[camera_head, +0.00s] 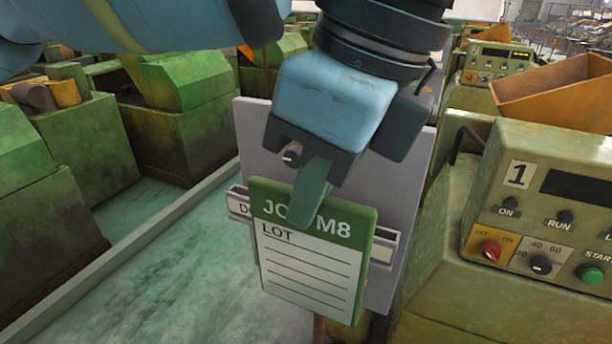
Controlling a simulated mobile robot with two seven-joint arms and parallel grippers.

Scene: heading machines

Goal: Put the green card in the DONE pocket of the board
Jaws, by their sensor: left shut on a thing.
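The green card (308,270) has a green header reading "JO", a covered part, then "M8", and a white lower part marked "LOT" with ruled lines. My left gripper (312,196) comes down from above and is shut on the top edge of the card. One green finger lies over the header; the other finger is hidden behind the card. The grey board (258,140) stands behind the card. A pocket strip (238,205) crosses the board, its label showing only "D" and part of a letter. The card overlaps the strip; I cannot tell whether it is inside the pocket. My right gripper is not in view.
A green machine control panel (540,200) numbered 1, with knobs and buttons, stands close at the right. An orange-brown hopper (560,95) is behind it. Green machines (65,170) line the left. Open floor (150,270) lies at the lower left.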

